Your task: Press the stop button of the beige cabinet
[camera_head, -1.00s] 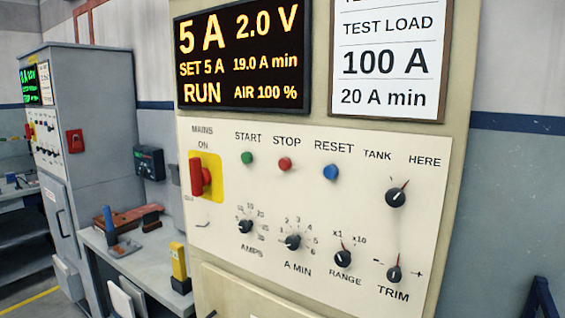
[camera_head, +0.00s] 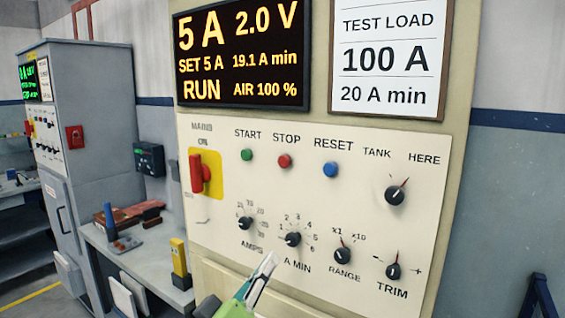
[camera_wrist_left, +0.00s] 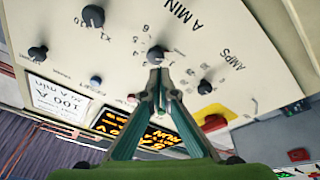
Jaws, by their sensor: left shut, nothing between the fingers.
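The beige cabinet (camera_head: 230,275) fills the middle of the head view. Its red stop button (camera_head: 285,161) sits under the label STOP, between the green start button (camera_head: 247,155) and the blue reset button (camera_head: 330,170). The display (camera_head: 240,55) reads RUN, 5 A and 19.1 A min. My left gripper (camera_head: 268,262) is shut and empty, below the A MIN knob (camera_head: 293,239) and below the stop button. My right gripper is out of view.
A red mains switch (camera_head: 200,174) on a yellow plate sits left of the buttons. Knobs for AMPS (camera_head: 245,223), RANGE (camera_head: 342,256), TANK (camera_head: 394,195) and TRIM (camera_head: 393,271) stick out from the panel. A bench (camera_head: 150,265) and a grey cabinet (camera_head: 95,130) stand to the left.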

